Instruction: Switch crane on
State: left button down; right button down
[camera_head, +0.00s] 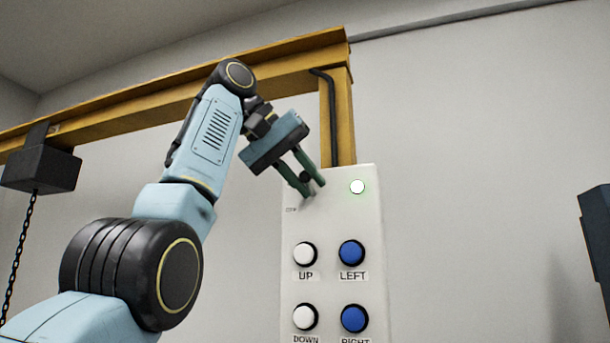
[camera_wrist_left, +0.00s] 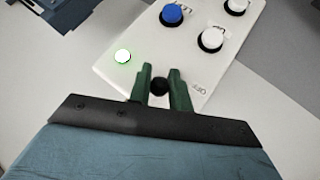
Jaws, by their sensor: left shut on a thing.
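The crane's white control panel (camera_head: 330,228) stands upright in the middle of the head view. Its green light (camera_head: 357,187) is lit at the upper right; it also glows in the left wrist view (camera_wrist_left: 123,56). My left gripper (camera_head: 312,192) is at the panel's upper left, its fingers shut on a small black knob (camera_wrist_left: 159,86) that shows between the fingertips in the left wrist view. Lettering reading OFF (camera_wrist_left: 197,88) is beside the knob. The knob's exact turn is hard to tell. My right gripper is not in view.
Below are white UP (camera_head: 305,253) and DOWN (camera_head: 305,316) buttons and blue LEFT (camera_head: 351,252) and RIGHT (camera_head: 354,318) buttons. A yellow crane beam (camera_head: 170,95) runs above, with a black hoist (camera_head: 42,168) and chain at left.

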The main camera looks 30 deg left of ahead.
pick_arm(q)
jog(key=shift+r, duration=0.25)
dwell(0.3)
jog(key=c, duration=1.3)
grip_release()
jog(key=shift+f, duration=0.1)
jog(key=p+v, duration=0.4)
jog(key=v, duration=0.9)
jog(key=shift+s, duration=0.1)
